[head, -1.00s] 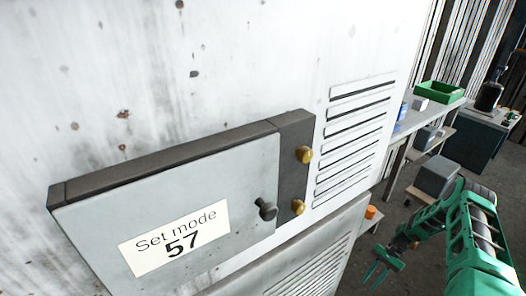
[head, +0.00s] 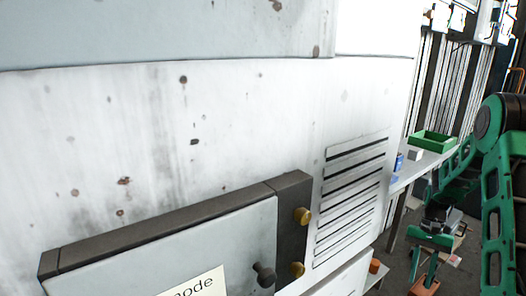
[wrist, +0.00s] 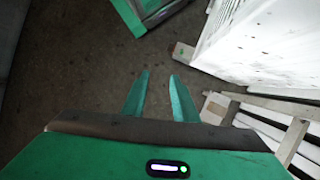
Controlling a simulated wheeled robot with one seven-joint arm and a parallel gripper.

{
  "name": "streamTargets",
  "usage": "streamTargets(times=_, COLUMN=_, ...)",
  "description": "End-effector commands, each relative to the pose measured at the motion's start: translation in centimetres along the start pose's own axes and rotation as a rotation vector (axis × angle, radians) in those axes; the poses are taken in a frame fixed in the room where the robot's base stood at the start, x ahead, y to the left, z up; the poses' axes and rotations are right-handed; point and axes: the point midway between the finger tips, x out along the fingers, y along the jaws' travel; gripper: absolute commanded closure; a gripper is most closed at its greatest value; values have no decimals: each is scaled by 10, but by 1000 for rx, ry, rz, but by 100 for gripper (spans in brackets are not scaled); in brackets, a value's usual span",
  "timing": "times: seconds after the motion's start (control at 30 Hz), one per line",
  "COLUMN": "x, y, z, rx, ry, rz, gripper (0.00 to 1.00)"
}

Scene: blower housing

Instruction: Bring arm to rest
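My gripper (head: 426,278) is at the lower right in the head view, pointing down in free space to the right of the white housing (head: 240,120). In the wrist view its two green fingers (wrist: 160,98) are apart with nothing between them, above the dark floor (wrist: 95,60). My green arm reaches down along the right edge of the head view. The fingers touch nothing that I can see.
The housing carries a grey panel door (head: 180,245) with a dark knob (head: 263,275), brass knobs (head: 302,215) and vent slats (head: 350,190). A workbench (head: 408,172) with a green bin (head: 433,141) and a blue can (head: 399,161) stands behind, near my arm.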

Motion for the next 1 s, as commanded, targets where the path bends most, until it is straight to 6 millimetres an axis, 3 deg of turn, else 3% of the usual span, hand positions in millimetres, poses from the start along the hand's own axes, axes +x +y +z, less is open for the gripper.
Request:
streamTargets(times=0.03, x=-16, y=5, z=13, rx=-7, ry=23, rz=4, gripper=74)
streamTargets(times=0.2, x=-54, y=22, z=56, rx=-26, ry=82, rz=15, gripper=74)
streamTargets(times=0.5, x=-100, y=55, z=137, rx=-61, ry=180, rz=16, gripper=74)
streamTargets(times=0.73, x=-114, y=82, z=200, rx=-90, ry=249, rz=2, gripper=74)
streamTargets(times=1.0, x=-109, y=111, z=270, rx=-132, ry=323, rz=-30, gripper=74)
